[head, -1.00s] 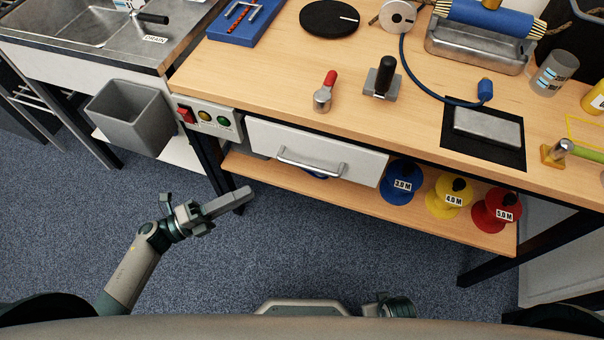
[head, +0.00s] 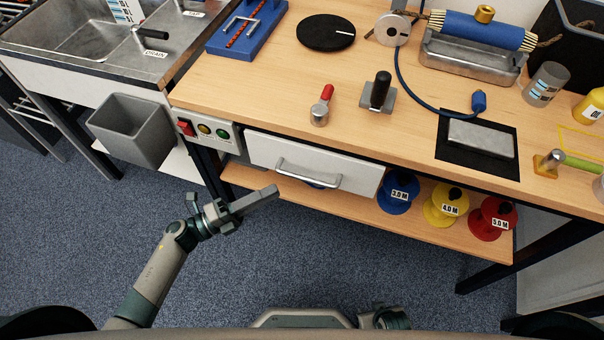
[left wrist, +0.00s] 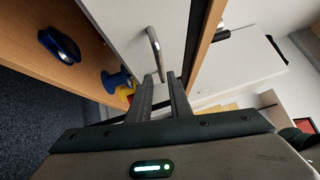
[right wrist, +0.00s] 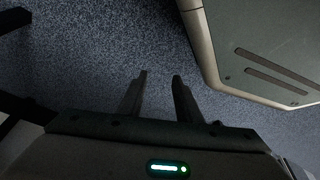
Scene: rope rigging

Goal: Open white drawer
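The white drawer (head: 352,178) sits under the wooden bench top, its front flush with the bench, so it looks closed. It has a silver bar handle (head: 309,174). My left gripper (head: 276,190) is in front of the drawer, just left of and below the handle in the head view. In the left wrist view, my left gripper (left wrist: 160,76) has its fingers apart and empty. The handle (left wrist: 155,52) stands just beyond the fingertips, roughly in line with the gap. My right gripper (right wrist: 160,76) is open and empty over the blue carpet.
A control box (head: 206,129) with a red switch is left of the drawer, and a grey bin (head: 133,130) hangs further left. Blue (head: 399,193), yellow (head: 447,205) and red (head: 492,217) spools stand on the lower shelf (head: 350,212). The floor before the drawer is clear.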

